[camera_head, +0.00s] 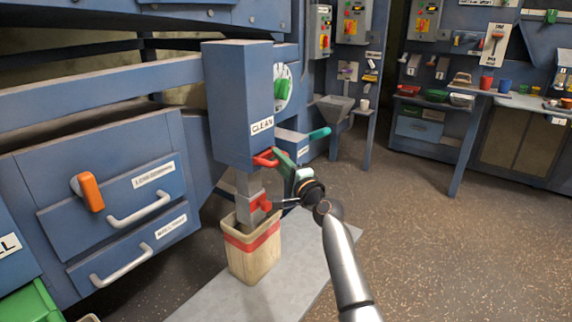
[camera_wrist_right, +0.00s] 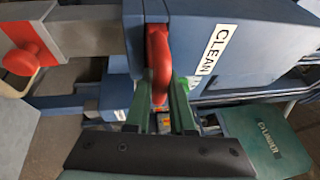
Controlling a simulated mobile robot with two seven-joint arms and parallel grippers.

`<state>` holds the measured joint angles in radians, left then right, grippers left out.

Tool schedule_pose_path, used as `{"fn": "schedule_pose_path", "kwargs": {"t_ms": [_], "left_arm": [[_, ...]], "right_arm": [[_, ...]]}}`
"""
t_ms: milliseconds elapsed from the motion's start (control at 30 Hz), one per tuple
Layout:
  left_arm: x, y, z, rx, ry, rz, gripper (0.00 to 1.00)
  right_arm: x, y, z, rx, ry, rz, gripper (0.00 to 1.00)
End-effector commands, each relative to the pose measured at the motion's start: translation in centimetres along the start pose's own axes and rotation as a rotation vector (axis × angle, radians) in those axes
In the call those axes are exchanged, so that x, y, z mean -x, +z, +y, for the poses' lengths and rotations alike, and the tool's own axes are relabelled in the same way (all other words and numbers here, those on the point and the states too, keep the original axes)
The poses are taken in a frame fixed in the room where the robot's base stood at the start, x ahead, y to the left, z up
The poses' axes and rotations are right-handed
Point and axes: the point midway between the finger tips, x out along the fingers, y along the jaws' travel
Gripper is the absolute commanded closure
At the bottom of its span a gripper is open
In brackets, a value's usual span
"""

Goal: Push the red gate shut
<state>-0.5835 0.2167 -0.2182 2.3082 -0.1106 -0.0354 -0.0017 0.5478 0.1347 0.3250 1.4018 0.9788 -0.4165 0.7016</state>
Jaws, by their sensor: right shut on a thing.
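The red gate handle (camera_head: 265,158) sticks out at the bottom of the blue box marked CLEAN (camera_head: 238,105). My right gripper (camera_head: 279,161) is at this handle, its green fingers shut on it. In the right wrist view the curved red handle (camera_wrist_right: 158,58) lies between the two green fingertips (camera_wrist_right: 162,92). How far the gate plate is in or out of the box is hidden. My left gripper is not in view.
A grey spout with a red knob (camera_head: 260,203) hangs below the box, over a tan bin with a red band (camera_head: 252,250). Blue drawers (camera_head: 110,205) stand at the left. A teal handle (camera_head: 319,133) is behind my gripper. The floor (camera_head: 430,240) at right is clear.

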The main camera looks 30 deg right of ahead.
Motion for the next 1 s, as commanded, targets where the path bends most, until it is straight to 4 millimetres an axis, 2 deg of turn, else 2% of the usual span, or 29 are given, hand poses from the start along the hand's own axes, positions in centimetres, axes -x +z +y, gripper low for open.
{"fn": "schedule_pose_path", "kwargs": {"t_ms": [233, 267, 500, 1000], "left_arm": [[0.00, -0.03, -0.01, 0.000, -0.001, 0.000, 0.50], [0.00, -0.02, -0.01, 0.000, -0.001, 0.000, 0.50], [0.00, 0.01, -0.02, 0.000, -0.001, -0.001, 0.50], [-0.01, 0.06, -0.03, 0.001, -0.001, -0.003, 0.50]], "right_arm": [[-0.20, 0.31, -0.05, 0.001, 0.001, -0.005, 1.00], [-0.20, 0.32, -0.06, 0.001, 0.001, -0.006, 0.77], [-0.16, 0.29, 0.04, 0.001, 0.002, -0.005, 0.50], [-0.03, 0.20, 0.06, 0.001, 0.002, -0.003, 0.48]]}}
